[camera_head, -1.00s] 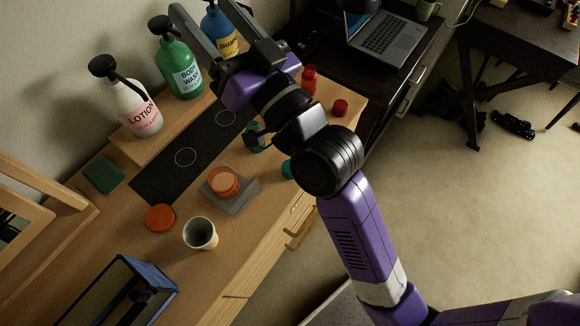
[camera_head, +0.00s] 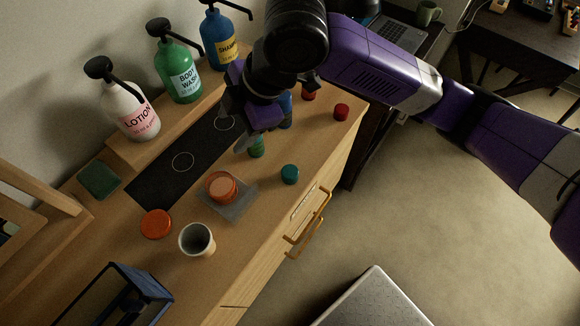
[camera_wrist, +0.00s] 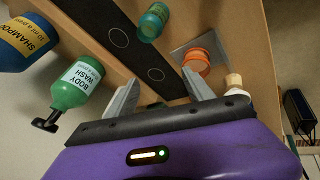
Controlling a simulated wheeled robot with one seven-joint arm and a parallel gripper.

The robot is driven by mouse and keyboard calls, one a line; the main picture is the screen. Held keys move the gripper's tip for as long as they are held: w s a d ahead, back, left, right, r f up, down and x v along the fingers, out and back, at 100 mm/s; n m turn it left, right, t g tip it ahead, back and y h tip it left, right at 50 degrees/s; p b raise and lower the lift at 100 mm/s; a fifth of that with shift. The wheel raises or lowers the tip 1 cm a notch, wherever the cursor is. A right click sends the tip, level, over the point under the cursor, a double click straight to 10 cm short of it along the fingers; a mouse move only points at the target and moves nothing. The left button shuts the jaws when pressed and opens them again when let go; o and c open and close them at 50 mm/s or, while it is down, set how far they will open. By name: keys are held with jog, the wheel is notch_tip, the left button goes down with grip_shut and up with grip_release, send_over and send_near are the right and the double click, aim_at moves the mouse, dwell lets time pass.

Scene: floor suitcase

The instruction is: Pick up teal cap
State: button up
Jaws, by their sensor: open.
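The teal cap (camera_head: 290,174) sits on the wooden tabletop near its front edge, to the right of the grey square coaster. It is fully visible in the head view, and I cannot make it out in the wrist view. My gripper (camera_head: 236,125) is open and empty above the back part of the table, up and to the left of the cap and apart from it. Its two spread fingers also show in the wrist view (camera_wrist: 160,80).
A small green bottle (camera_head: 257,147) stands close to my gripper. An orange jar (camera_head: 221,186) sits on the coaster (camera_head: 240,205). An orange lid (camera_head: 156,224), a cup (camera_head: 197,240) and a red cap (camera_head: 341,112) lie around. Pump bottles, including body wash (camera_head: 178,70), line the back.

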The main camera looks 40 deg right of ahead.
aim_at(290, 172)
jog(key=s+d+f+g+h, duration=0.1)
jog(key=s+d, duration=0.1)
jog(key=s+d+f+n+g+h, duration=0.1)
jog(key=s+d+f+g, duration=0.1)
jog(key=s, duration=0.1)
jog(key=s+d+f+n+g+h, duration=0.1)
jog(key=s+d, duration=0.1)
jog(key=s, duration=0.1)
jog(key=shift+s+d+f, duration=0.15)
jog(key=shift+s, duration=0.1)
jog(key=shift+s+f, duration=0.1)
jog(key=shift+f, duration=3.75)
grip_shut()
jog(key=shift+r, duration=0.15)
